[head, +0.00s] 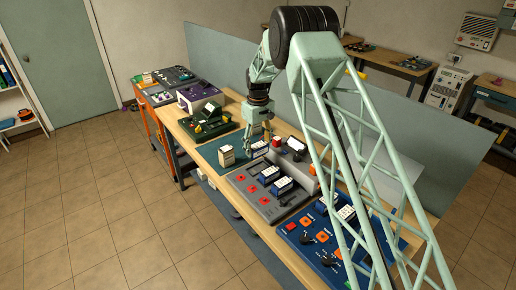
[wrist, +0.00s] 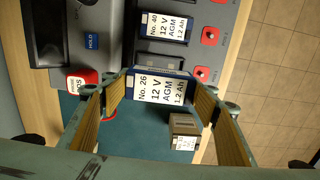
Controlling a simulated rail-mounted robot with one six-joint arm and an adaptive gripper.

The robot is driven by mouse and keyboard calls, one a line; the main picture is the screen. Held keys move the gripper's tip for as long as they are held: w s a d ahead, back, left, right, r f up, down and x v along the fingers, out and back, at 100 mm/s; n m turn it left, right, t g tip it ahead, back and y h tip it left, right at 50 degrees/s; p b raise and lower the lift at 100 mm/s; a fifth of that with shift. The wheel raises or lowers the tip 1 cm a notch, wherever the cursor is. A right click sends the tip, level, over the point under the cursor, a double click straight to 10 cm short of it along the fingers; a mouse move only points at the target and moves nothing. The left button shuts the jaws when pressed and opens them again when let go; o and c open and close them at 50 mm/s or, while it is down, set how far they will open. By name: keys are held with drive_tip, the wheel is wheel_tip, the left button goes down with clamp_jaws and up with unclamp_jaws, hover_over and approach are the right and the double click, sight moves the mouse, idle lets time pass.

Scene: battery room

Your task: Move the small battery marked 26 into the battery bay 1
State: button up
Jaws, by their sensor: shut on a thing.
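My gripper (wrist: 160,100) is shut on the small battery marked No. 26 (wrist: 160,90), a dark blue block with a white label, gripped by its two sides.
A beige battery (wrist: 184,127) stands on the teal mat (wrist: 140,135) close to my gripper. Battery No. 40 (wrist: 163,25) sits in the neighbouring bay. A red labelled container (wrist: 80,82) stands left. A blue panel (head: 318,243) and a green device (head: 209,122) flank the work area.

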drive_tip(key=shift+f+b, duration=1.05)
drive_tip(key=shift+f, duration=0.2)
drive_tip(key=shift+f, duration=0.2)
drive_tip(key=shift+f+b, duration=0.75)
drive_tip(key=shift+f, duration=1.95)
drive_tip(key=shift+f+b, duration=0.55)
drive_tip(key=shift+f, duration=0.05)
idle(0.8)
drive_tip(key=o, duration=0.9)
drive_tip(key=shift+r, duration=0.1)
drive_tip(key=shift+r+p, duration=1.65)
drive_tip(key=shift+r, duration=3.75)
